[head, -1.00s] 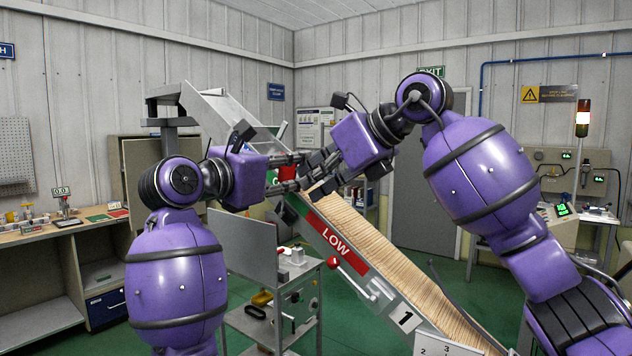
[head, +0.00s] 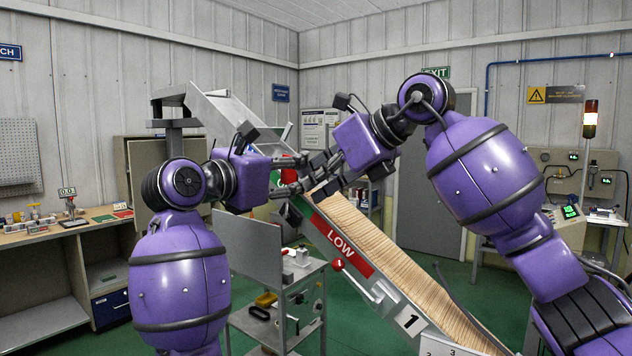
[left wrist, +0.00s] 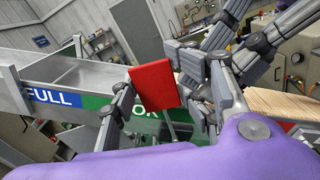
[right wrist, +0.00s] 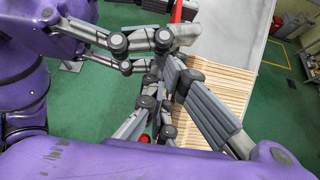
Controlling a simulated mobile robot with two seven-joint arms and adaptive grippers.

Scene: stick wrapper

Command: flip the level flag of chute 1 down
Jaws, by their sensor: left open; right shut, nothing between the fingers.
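Chute 1 (head: 390,258) slopes down to the right, filled with pale sticks, with a "1" plate (head: 411,320) low on its side. A red flag plate (left wrist: 155,87) stands up by the chute's green band in the left wrist view. It is mostly hidden behind the grippers in the head view (head: 289,175). My left gripper (head: 296,175) is open, its fingers on either side of the flag in the left wrist view; contact is unclear. My right gripper (right wrist: 163,82) is shut and empty, close beside the left fingers, above the sticks.
The chute side carries a red "LOW" label (head: 341,246) and a red-knobbed lever (head: 337,265). A workbench (head: 60,235) is at the left. The two grippers crowd each other.

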